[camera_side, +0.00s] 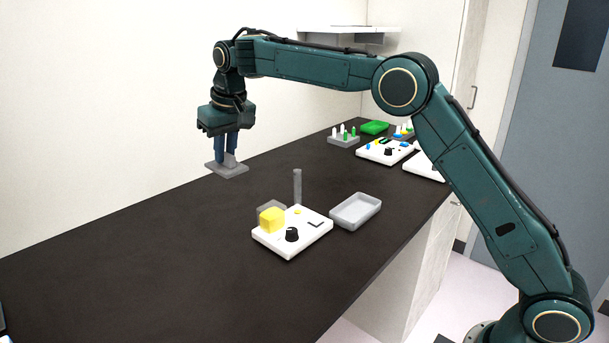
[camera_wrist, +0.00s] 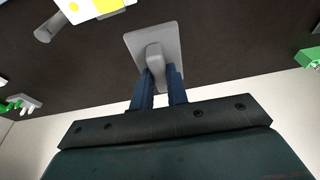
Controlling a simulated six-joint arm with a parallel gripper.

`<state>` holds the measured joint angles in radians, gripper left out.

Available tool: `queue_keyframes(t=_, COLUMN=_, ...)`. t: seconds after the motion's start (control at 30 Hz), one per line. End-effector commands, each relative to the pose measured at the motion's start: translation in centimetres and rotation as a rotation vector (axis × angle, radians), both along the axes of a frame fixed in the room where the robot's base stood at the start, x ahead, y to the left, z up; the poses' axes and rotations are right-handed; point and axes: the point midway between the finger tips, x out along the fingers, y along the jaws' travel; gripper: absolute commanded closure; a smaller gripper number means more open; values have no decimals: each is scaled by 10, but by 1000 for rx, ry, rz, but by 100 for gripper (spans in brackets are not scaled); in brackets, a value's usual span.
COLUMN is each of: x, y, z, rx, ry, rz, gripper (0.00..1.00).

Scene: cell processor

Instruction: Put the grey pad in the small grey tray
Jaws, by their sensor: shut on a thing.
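The grey pad (camera_side: 228,170) is a flat square plate with a grip block on top. My gripper (camera_side: 227,150) points down and is shut on that block, at the far left part of the dark table. In the wrist view the pad (camera_wrist: 167,38) shows beyond the two blue fingers (camera_wrist: 160,78), which close on its block. Whether the pad touches the table or hangs just above it I cannot tell. The small grey tray (camera_side: 356,211) is empty and sits on the table right of the white device, well to the right of my gripper.
A white device (camera_side: 290,236) with a yellow block (camera_side: 271,220), a black knob and a grey post (camera_side: 297,186) stands between pad and tray. Farther back are a rack of tubes (camera_side: 343,140), a green tray (camera_side: 375,127) and another white device (camera_side: 385,151).

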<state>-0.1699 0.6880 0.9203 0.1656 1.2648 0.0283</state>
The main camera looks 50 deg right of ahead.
Motion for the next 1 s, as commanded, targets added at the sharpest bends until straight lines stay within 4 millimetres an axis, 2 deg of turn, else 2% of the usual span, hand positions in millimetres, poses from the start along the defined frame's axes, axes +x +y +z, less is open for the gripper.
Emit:
queue_keyframes(t=0.17, x=-4, y=-26, z=1, rx=6, ry=4, rz=-114, gripper=100)
queue_keyframes(t=0.27, x=-9, y=-51, z=2, rx=10, ry=10, rz=-224, gripper=100)
queue_keyframes(t=0.47, x=-29, y=-116, z=3, rx=21, ry=18, rz=-536, gripper=100)
queue_keyframes(t=0.6, x=-52, y=-165, z=4, rx=24, ry=21, rz=-784, gripper=100)
queue_keyframes(t=0.8, x=-94, y=-228, z=5, rx=19, ry=18, rz=-1132, gripper=100)
queue_keyframes(t=1.0, x=-133, y=-271, z=7, rx=8, ry=8, rz=-1401, gripper=100)
